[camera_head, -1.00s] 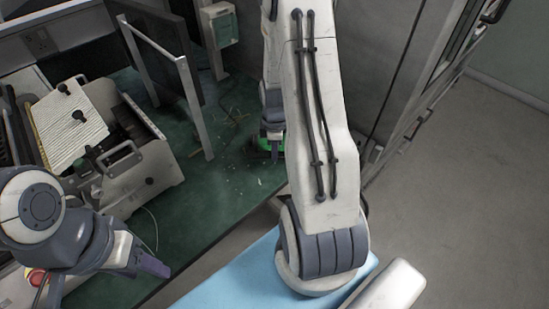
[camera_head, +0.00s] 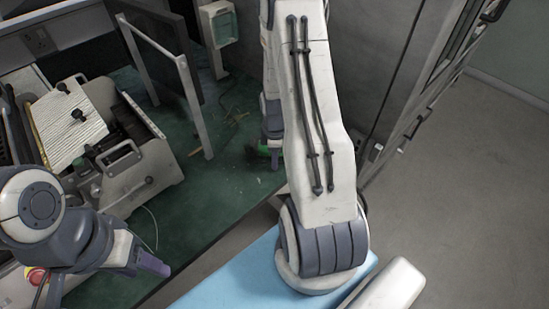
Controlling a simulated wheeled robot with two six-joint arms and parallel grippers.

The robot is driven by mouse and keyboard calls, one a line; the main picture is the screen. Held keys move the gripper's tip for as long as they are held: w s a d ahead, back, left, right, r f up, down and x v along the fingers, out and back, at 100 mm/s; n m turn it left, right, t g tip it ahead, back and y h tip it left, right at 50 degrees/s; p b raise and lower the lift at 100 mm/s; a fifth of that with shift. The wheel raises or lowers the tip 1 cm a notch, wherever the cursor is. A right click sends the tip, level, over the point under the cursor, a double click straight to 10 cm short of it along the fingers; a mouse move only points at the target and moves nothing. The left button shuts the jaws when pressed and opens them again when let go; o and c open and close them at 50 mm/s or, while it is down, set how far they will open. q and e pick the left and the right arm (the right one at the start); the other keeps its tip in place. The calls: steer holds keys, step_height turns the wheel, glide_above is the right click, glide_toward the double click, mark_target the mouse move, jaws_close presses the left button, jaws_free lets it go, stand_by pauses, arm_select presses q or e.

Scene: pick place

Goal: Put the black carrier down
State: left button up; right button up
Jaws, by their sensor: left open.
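I cannot make out the black carrier; the far end of my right arm hides that spot. My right gripper (camera_head: 272,143) is low over the green bench top, mostly hidden behind my own arm, and its jaws cannot be seen clearly. A small green patch shows beside it, too small to identify. My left gripper (camera_head: 155,267) is open and empty at the lower left, above the bench's front edge and away from the right one.
A grey-white machine (camera_head: 140,175) with a ribbed plate stands on the green bench top (camera_head: 215,195) at left. A metal-framed dark panel (camera_head: 165,55) stands behind it. Open floor (camera_head: 460,200) lies to the right.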

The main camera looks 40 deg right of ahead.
step_height(320, 180, up, 12)
steer(key=s+a+r+m, duration=0.15)
steer(key=a+r, duration=0.25)
steer(key=a, duration=0.7)
steer(key=s+a+r, duration=0.2)
steer(key=a+r, duration=0.1)
steer(key=a, duration=0.7)
steer(key=s+a+r+m+y, duration=0.1)
steer(key=s+a+r, duration=0.2)
steer(key=s+a, duration=0.7)
steer(key=s, duration=0.3)
steer(key=shift+s+r, duration=0.25)
steer(key=shift+s, duration=0.1)
steer(key=shift+r+p, duration=0.3)
steer(key=shift+p, duration=0.1)
